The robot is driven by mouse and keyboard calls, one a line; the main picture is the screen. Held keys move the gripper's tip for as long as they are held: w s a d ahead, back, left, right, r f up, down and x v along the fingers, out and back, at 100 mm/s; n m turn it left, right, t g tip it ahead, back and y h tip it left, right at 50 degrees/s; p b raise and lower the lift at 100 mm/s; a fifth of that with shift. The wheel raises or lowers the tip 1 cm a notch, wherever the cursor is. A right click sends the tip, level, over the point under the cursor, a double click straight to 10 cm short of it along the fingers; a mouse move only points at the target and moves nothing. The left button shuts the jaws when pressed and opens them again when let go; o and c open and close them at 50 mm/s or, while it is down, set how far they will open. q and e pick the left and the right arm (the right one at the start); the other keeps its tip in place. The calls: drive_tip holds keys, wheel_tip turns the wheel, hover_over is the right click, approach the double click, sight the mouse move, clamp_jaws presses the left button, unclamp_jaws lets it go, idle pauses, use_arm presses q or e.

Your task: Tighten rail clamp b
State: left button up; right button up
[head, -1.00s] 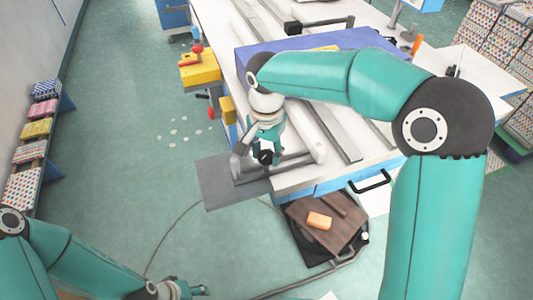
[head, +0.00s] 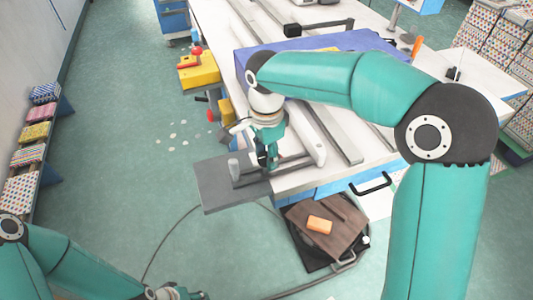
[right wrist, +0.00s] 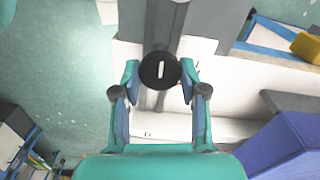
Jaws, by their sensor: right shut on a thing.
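The rail clamp's round black knob (right wrist: 160,70), with a white line across its top, shows in the right wrist view above a pair of dark rails. I cannot read a letter on it. My right gripper (right wrist: 158,82) is shut on this knob, one finger on each side. In the head view my right gripper (head: 264,160) points down at the front left corner of the white table, where its fingers mostly hide the knob. My left gripper (head: 180,292) is at the bottom edge, far from the clamp; its fingers are too small and cut off to tell.
A long pale bar (head: 306,135) lies right of the gripper. A yellow block (head: 199,73) with a red-handled part sits at the table's left side. A blue-purple box (head: 300,44) stands behind.

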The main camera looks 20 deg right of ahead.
sight(266, 156)
drive_tip(key=shift+w+r, duration=0.1)
drive_tip(key=o, duration=1.1)
drive_tip(key=shift+o, duration=0.2)
wheel_tip(266, 156, up, 12)
